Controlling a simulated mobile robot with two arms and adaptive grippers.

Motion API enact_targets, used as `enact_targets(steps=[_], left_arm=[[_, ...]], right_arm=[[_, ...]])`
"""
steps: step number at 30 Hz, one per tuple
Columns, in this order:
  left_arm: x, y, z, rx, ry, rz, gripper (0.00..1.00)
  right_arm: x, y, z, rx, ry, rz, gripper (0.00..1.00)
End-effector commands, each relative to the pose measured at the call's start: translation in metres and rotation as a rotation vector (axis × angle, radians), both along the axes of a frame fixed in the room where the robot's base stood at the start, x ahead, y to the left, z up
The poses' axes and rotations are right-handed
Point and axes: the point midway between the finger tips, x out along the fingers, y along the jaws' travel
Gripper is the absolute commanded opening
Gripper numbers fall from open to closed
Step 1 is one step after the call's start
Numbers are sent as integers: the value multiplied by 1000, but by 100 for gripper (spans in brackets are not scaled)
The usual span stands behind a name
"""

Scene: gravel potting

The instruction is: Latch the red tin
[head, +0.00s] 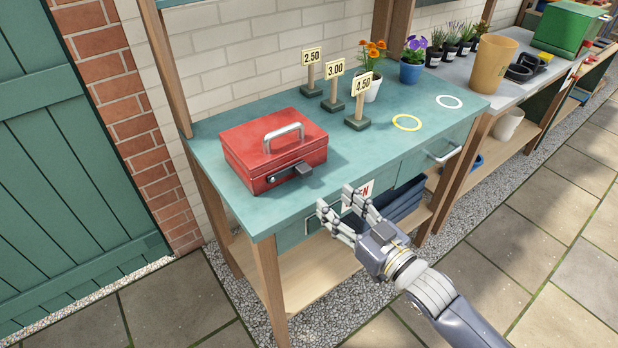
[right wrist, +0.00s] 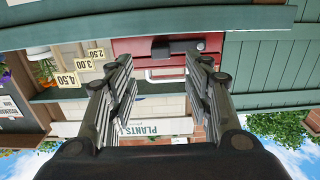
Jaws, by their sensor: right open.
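The red tin (head: 262,136) stands on the left part of the green-blue bench, its lid down and a pale carrying handle (head: 284,134) raised on top. A dark latch (head: 304,171) sticks out at its front face; I cannot tell whether it is fastened. My right gripper (head: 335,198) is open and empty, in front of the bench edge, apart from the tin and to the lower right of the latch. In the right wrist view the tin (right wrist: 128,46) shows upside down beyond the fingers (right wrist: 160,62), with its dark latch (right wrist: 172,48). My left gripper is not in view.
Price signs (head: 332,84) stand on the bench (head: 225,200) behind and right of the tin. Flower pots (head: 411,70), a yellow ring (head: 407,123) and a white ring (head: 449,102) are farther right. A drawer handle (head: 444,152) juts from the bench front.

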Motion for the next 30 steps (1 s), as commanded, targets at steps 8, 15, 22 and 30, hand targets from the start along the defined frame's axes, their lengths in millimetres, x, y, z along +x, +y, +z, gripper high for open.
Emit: enact_targets(steps=[8,15,22,30], left_arm=[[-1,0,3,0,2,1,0],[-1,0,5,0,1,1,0],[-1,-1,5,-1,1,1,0],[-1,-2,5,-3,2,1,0]], right_arm=[[31,23,3,5,-4,2,47],[66,50,3,4,-3,3,47],[84,62,2,1,-2,2,47],[86,64,1,1,0,2,47]])
